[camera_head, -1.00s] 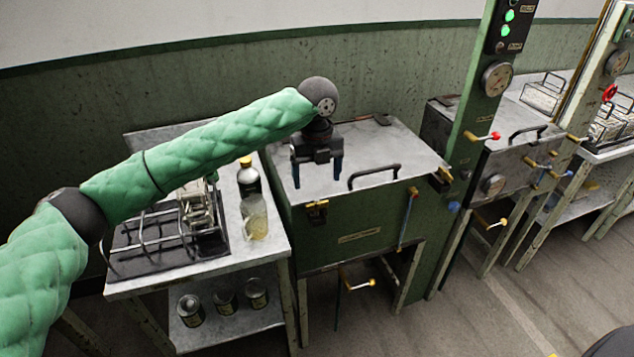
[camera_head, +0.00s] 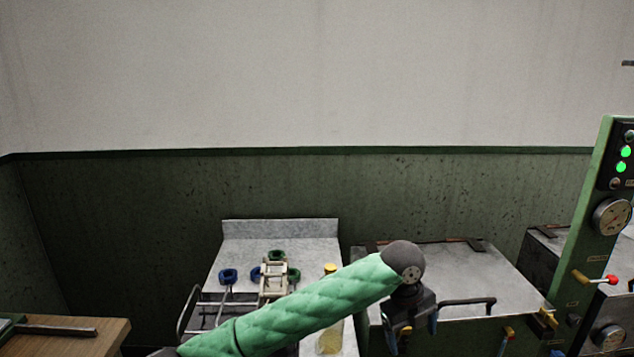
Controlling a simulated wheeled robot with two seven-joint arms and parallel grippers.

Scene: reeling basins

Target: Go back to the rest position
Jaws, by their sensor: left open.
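My left arm, in a green quilted sleeve, comes in from the bottom of the head view and reaches up to the right. My left gripper (camera_head: 411,325) hangs from its dark wrist, fingers down and apart, with nothing seen between them. It shows in front of the near left part of the closed metal basin (camera_head: 470,270). The basin's dark bar handle (camera_head: 467,302) is just to its right. I cannot tell whether the gripper touches the basin. My right gripper is not in view.
Left of the basin, a metal side table (camera_head: 315,250) bears a wire rack (camera_head: 190,310), a pale reel frame (camera_head: 273,280), blue and green rings and a yellow-capped bottle (camera_head: 330,268), partly behind my arm. A green post (camera_head: 590,235) with a gauge stands right. A wooden table (camera_head: 85,335) is at lower left.

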